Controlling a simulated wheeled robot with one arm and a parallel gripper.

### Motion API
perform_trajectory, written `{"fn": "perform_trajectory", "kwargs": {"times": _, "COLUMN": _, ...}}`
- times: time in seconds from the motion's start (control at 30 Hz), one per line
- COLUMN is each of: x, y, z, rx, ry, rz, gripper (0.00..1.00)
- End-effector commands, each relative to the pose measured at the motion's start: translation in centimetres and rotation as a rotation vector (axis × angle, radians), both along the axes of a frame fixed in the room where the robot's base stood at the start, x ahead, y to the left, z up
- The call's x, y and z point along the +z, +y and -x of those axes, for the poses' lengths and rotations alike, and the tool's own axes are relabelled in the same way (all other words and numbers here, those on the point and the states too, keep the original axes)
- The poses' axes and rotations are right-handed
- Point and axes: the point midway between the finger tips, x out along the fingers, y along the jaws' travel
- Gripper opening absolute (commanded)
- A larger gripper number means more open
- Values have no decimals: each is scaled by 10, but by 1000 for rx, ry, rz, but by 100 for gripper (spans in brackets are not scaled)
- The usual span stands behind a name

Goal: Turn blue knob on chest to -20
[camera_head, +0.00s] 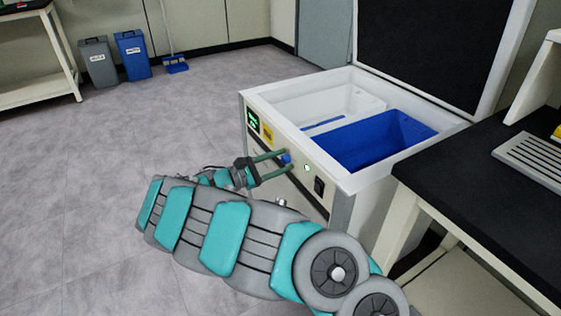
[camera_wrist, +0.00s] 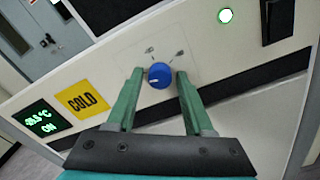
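The blue knob (camera_wrist: 159,76) is on the front panel of the open chest (camera_head: 352,183). A pale pointer mark shows on its face, with small printed marks on the panel around it. It also shows in the head view (camera_head: 287,158), partly hidden by a finger. My gripper (camera_wrist: 160,73) has one green finger on each side of the knob, with what looks like a narrow gap on both sides. It also shows at the panel in the head view (camera_head: 284,162). A green display (camera_wrist: 43,119) on the panel shows a temperature in °C and "ON"; I cannot read its digits surely.
A yellow "COLD" label (camera_wrist: 82,101), a round lit indicator (camera_wrist: 225,15) and a black switch (camera_head: 319,187) are on the panel. A blue bin (camera_head: 372,142) sits inside the chest. A black-topped bench (camera_head: 480,215) stands close at right.

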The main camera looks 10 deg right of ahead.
Motion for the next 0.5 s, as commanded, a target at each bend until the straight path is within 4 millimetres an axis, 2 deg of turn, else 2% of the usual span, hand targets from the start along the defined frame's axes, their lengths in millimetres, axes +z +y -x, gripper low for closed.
{"fn": "perform_trajectory", "kwargs": {"times": 0.1, "x": 0, "y": 0, "z": 0, "rx": 0, "ry": -1, "rz": 0, "gripper": 64}}
{"fn": "perform_trajectory", "kwargs": {"times": 0.37, "x": 0, "y": 1, "z": 0, "rx": 0, "ry": -1, "rz": 1, "gripper": 64}}
{"fn": "perform_trajectory", "kwargs": {"times": 0.5, "x": 0, "y": 9, "z": 2, "rx": 2, "ry": -1, "rz": 1, "gripper": 64}}
